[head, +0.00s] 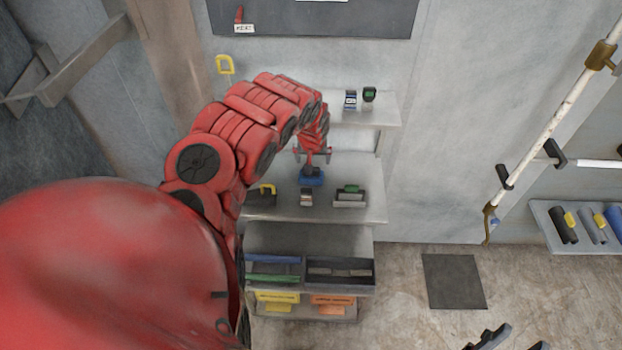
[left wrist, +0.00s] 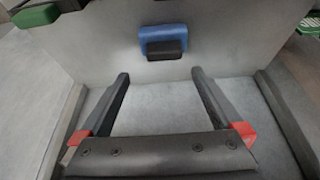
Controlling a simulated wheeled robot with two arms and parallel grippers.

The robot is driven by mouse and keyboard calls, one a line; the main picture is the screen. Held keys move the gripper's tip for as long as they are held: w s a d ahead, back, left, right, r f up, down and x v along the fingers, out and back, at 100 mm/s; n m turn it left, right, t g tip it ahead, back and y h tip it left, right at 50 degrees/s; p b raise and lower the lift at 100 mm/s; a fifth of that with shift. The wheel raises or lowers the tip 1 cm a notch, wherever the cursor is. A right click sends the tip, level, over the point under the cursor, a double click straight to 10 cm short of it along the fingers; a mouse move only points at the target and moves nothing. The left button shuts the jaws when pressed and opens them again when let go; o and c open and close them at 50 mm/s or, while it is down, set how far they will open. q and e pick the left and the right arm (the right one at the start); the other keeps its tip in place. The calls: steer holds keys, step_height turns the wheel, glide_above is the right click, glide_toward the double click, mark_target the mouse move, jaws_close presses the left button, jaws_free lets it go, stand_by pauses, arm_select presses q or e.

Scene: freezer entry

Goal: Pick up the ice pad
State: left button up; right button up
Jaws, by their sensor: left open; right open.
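A small blue pad with a black block on its near side, which I take as the ice pad (head: 311,180), lies on the middle shelf (head: 348,215). It also shows in the left wrist view (left wrist: 161,36), ahead of the fingertips and roughly centred between them. My left gripper (head: 313,153) is over the shelf close to the pad. In the left wrist view its two fingers (left wrist: 160,75) are spread and empty, with a gap to the pad. Part of my right gripper (head: 516,340) shows at the bottom edge, open, far from the shelf.
An upper shelf (head: 380,108) is above, bins (head: 341,285) below. A door with a long bar (head: 550,125) is at right. The floor is mostly clear.

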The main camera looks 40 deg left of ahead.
mark_target(311, 177)
arm_select(q)
steer(key=shift+w+a+f, duration=0.1)
steer(key=shift+w+f, duration=0.05)
steer(key=shift+f, duration=0.4)
steer(key=shift+a+f, duration=0.2)
steer(key=shift+f, duration=0.2)
steer(key=x, duration=0.3)
steer(key=shift+s+f+p, duration=0.1)
steer(key=shift+s+p, duration=0.15)
steer(key=shift+p, duration=0.15)
steer(key=shift+x, duration=0.75)
steer(key=shift+a, duration=0.15)
jaws_close()
